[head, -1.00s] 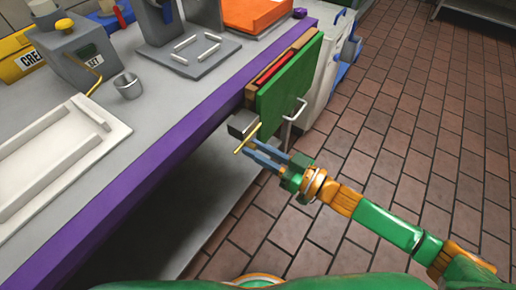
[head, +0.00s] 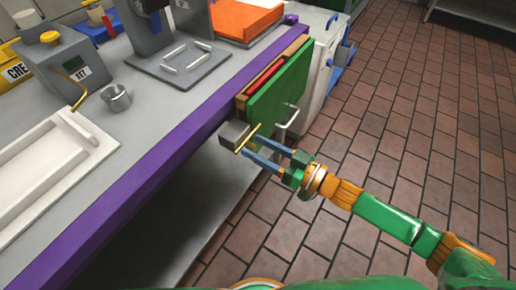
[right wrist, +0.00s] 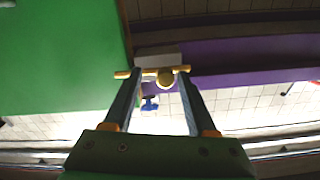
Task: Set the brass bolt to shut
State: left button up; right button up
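The brass bolt (head: 247,139) is a thin brass rod beside a grey block (head: 234,134) at the lower left edge of the green door (head: 279,86). In the right wrist view, the brass bolt (right wrist: 152,72) is a bar lying across the fingertips, with a round knob between them. My right gripper (head: 250,147) is open at the bolt, its two blue-grey fingers apart; in the wrist view the right gripper (right wrist: 160,76) has a finger on each side of the knob. I cannot tell whether they touch the bar. My left gripper is out of view.
The counter's purple edge (head: 150,165) runs beside the door. A metal door handle (head: 291,117) stands out near my right gripper. A white tray (head: 90,130), a metal cup (head: 116,98) and an orange box (head: 245,18) stand on the counter. The tiled floor at right is clear.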

jog(key=shift+s, duration=0.1)
jog(key=v, duration=0.7)
